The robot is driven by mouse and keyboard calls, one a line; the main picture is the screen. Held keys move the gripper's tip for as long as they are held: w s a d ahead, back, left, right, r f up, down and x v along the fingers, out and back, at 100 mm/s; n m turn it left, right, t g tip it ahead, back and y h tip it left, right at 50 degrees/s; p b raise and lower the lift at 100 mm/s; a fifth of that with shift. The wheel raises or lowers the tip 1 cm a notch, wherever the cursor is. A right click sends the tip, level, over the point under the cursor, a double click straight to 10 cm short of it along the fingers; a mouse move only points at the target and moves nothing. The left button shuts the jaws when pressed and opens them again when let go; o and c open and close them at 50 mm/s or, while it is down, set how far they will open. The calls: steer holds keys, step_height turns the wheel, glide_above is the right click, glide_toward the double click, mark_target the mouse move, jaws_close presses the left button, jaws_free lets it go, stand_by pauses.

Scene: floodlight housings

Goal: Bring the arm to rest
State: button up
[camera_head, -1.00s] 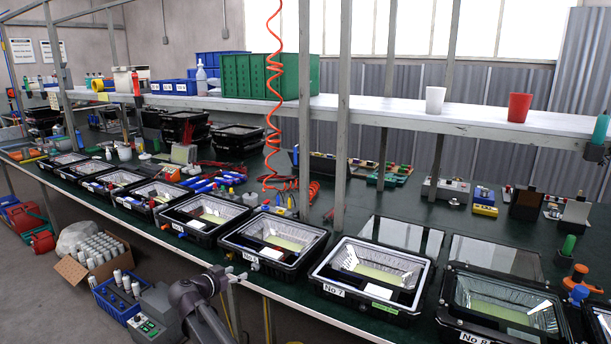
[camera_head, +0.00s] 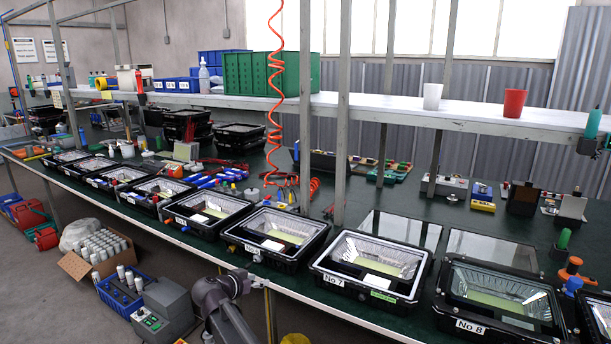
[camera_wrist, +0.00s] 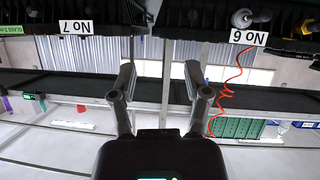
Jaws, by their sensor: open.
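My gripper (camera_wrist: 158,82) shows in the wrist view with its two fingers spread wide and nothing between them. It is in front of the bench edge, near the housings labelled No 7 (camera_wrist: 76,27) and No 6 (camera_wrist: 248,38), which appear upside down there. In the head view, part of my arm (camera_head: 222,302) stands low in front of the bench; the gripper itself does not show there. The No 7 housing (camera_head: 334,280) and the No 8 housing (camera_head: 471,326) sit on the bench to the right of the arm.
A row of black floodlight housings lines the bench's front edge. A red coiled hose (camera_head: 274,110) hangs over the bench. A shelf (camera_head: 380,108) carries a green crate (camera_head: 240,72) and cups. On the floor stand a grey box (camera_head: 165,308), a blue crate (camera_head: 122,296) and a carton (camera_head: 75,265).

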steer(key=s+d+f+n+g+y+b, duration=0.1)
steer(key=s+d+f+g, duration=0.1)
steer(key=d+f, duration=0.35)
steer(key=s+d+f+g+b, duration=0.2)
steer(key=s+d, duration=0.1)
steer(key=d, duration=0.5)
steer(key=s+d+f+n+g+y+b, duration=0.1)
steer(key=s+d+f+g, duration=0.1)
steer(key=d+f, duration=0.3)
steer(key=s+d+f+n+g+y+b, duration=0.2)
steer(key=s+d+f+y, duration=0.15)
steer(key=s+d, duration=0.3)
steer(key=s+d+f+n+g+y+b, duration=0.2)
steer(key=s+d+f+g+b, duration=0.15)
steer(key=s+d, duration=0.35)
step_height(320, 180, up, 24)
steer(key=s+p, duration=0.1)
steer(key=p, duration=2.3)
steer(key=shift+s+a+f+t+p, duration=0.15)
steer(key=shift+a+f+t+p, duration=0.1)
steer(key=shift+a+t+p, duration=0.15)
